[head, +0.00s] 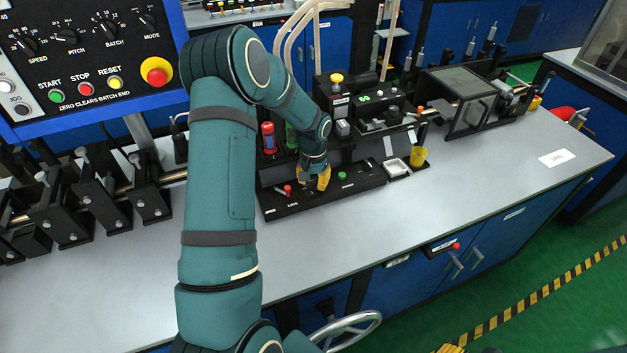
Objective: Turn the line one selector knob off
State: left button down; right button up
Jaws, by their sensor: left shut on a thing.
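My left gripper (322,181) reaches down to a low black control panel (362,184) on the grey bench. Its yellow fingers are shut on a small knob on that panel. The fingers hide the knob, so its pointer angle and label cannot be read. A red-topped switch (288,189) stands on the panel left of the fingers. A green button (342,176) sits just right of them.
Behind the panel stands a black tape machine (365,110) with a yellow-topped post. A large control box (90,60) is at upper left. The bench's right front (480,185) is clear.

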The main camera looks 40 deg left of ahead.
pick_arm(q)
jog(key=c, duration=0.6)
grip_release()
